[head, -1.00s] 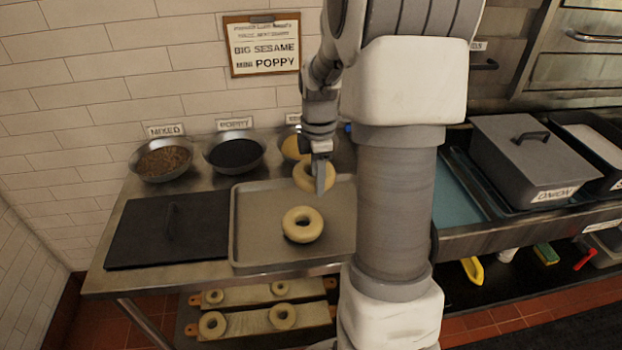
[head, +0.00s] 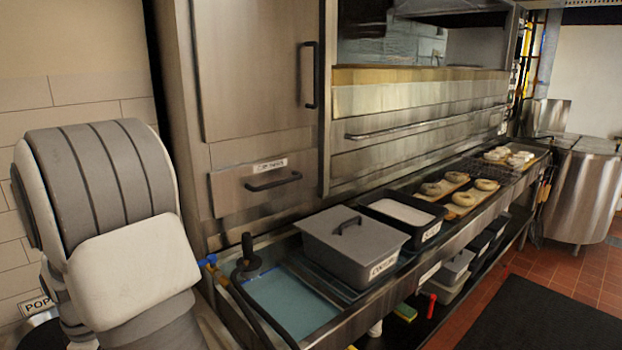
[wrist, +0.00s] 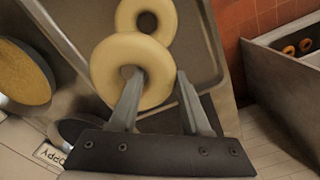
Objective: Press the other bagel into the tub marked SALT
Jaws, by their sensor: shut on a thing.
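My gripper (wrist: 157,76) is in the wrist view, shut on a pale ring bagel (wrist: 107,66). One finger is in the bagel's hole and the other is against its outer side. A second pale bagel (wrist: 158,12) lies beyond it on the grey tray (wrist: 205,50). In the head view, an open dark tub of white grains (head: 397,212) stands on the right-hand counter. Its front label is too small to read surely; it may be the SALT tub. My gripper and the held bagel are outside the head view.
A lidded grey tub marked ONION (head: 352,245) stands left of the open tub. Bagels on boards (head: 459,197) lie further along the counter. A blue basin area (head: 290,298) and a dark hose are nearer. The wrist view shows a sesame-coloured bowl (wrist: 22,80) and a POPPY label (wrist: 50,155).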

